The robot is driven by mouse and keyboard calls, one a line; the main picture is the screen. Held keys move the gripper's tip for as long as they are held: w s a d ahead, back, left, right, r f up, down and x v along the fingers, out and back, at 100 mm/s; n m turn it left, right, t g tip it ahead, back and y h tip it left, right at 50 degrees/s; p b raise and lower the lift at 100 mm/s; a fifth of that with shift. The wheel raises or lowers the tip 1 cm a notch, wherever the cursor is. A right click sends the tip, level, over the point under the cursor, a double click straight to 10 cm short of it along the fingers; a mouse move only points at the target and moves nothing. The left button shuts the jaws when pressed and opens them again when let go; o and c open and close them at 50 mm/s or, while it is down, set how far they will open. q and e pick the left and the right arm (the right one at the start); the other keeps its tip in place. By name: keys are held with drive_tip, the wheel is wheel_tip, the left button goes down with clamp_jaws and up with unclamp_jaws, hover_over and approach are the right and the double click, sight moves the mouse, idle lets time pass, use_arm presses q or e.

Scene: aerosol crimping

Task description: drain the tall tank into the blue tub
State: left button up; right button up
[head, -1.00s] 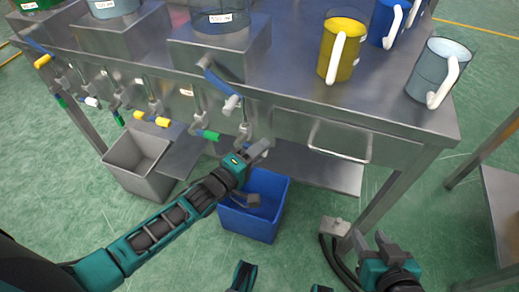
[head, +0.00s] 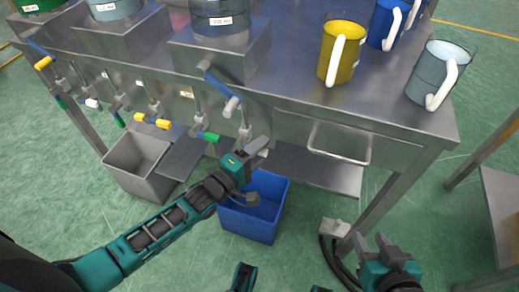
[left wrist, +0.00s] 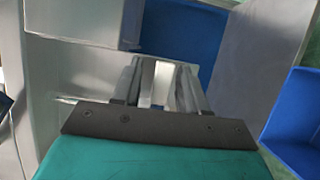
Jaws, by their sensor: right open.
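My left gripper (head: 257,148) is just below these taps, above the tub's back rim. Its fingers (left wrist: 164,82) show in the left wrist view, their grip unclear. My right gripper (head: 374,248) is open and empty, low at the right.
A grey bin (head: 117,165) stands left of the tub. A yellow jug (head: 338,62), a blue jug (head: 384,28) and a clear jug (head: 424,78) stand on the bench. Floor is free in front.

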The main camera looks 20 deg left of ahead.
use_arm(q)
drive_tip(key=shift+s+a, duration=0.1)
drive_tip(key=shift+s, duration=0.25)
drive_tip(key=p+v, duration=0.2)
drive_tip(key=v, duration=1)
drive_tip(key=shift+p, duration=0.4)
